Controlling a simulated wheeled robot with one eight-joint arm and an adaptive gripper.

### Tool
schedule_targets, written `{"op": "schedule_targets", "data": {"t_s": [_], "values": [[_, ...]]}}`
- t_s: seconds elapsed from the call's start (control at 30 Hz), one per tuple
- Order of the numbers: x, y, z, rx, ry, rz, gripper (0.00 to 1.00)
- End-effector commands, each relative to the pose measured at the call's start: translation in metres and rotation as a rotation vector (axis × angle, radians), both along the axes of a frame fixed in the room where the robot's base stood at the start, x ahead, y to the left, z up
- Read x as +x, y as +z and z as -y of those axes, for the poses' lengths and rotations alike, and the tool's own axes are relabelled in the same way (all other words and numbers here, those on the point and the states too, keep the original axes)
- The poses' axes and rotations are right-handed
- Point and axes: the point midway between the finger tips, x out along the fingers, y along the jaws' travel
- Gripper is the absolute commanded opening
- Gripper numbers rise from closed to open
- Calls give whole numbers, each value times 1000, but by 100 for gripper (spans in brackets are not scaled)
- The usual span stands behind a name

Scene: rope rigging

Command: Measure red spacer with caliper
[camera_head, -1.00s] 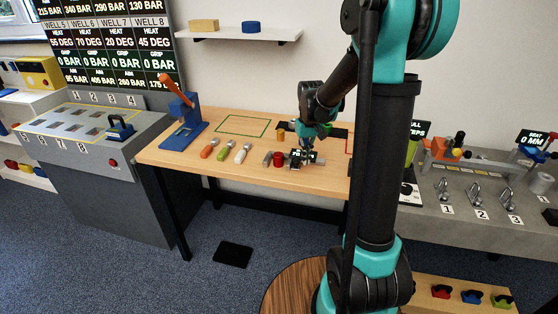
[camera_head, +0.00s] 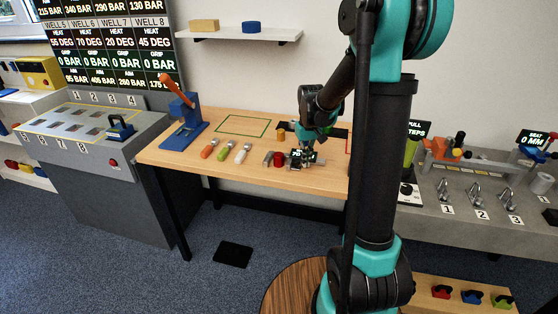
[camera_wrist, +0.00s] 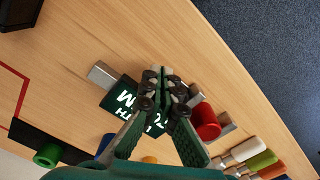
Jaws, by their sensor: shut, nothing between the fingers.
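The red spacer (camera_head: 279,160) is a short red cylinder on the wooden table, at the left end of the caliper; it also shows in the wrist view (camera_wrist: 207,121). The caliper has a dark display (camera_wrist: 122,98) with white writing, partly hidden by my fingers, and grey metal parts (camera_wrist: 103,75) at its side. In the wrist view the spacer sits beside a grey metal piece (camera_wrist: 225,126); I cannot tell whether they touch. My gripper (camera_wrist: 164,78) is shut and empty, pointing down over the caliper beside its display. The spacer is outside my fingers.
Orange, green and white-handled tools (camera_head: 225,151) lie left of the caliper. A blue stand with an orange lever (camera_head: 183,125) is farther left. A green outlined square (camera_head: 243,126) on the table is empty. A green cylinder (camera_wrist: 48,155) stands near my gripper in the wrist view.

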Motion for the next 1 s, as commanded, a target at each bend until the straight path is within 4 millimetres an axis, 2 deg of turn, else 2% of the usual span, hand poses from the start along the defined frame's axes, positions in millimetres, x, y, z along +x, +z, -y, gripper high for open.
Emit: {"op": "schedule_targets", "data": {"t_s": [0.63, 1.0], "values": [[0, -1, 0, 0, 0, 0, 0], [0, -10, 0, 0, 0, 0, 0]]}}
